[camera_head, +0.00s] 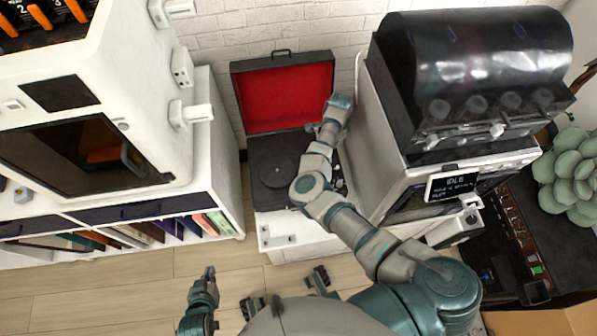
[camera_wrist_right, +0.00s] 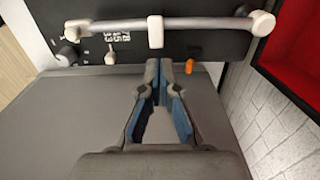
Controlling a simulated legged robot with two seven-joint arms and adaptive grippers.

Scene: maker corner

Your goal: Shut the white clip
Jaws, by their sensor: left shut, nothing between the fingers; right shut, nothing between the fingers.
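The white clip (camera_wrist_right: 155,32) shows in the right wrist view as a small upright block at the middle of the grey tonearm of the record player. I cannot tell if it is open or shut. My right gripper (camera_wrist_right: 158,68) is shut and empty, its tips just below the clip with a small gap in the picture. In the head view the record player (camera_head: 272,172) is an open black case with a red-lined lid, and my right arm reaches over it, hiding the clip there. My left gripper (camera_head: 209,272) is shut and empty, low over the floor, away from the record player.
A small orange piece (camera_wrist_right: 189,66) and a white lever (camera_wrist_right: 110,57) sit near the tonearm. A white shelf unit (camera_head: 225,170) stands to the left, and a machine with a dark rounded hood (camera_head: 470,50) to the right. The wooden floor (camera_head: 110,285) at the lower left is clear.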

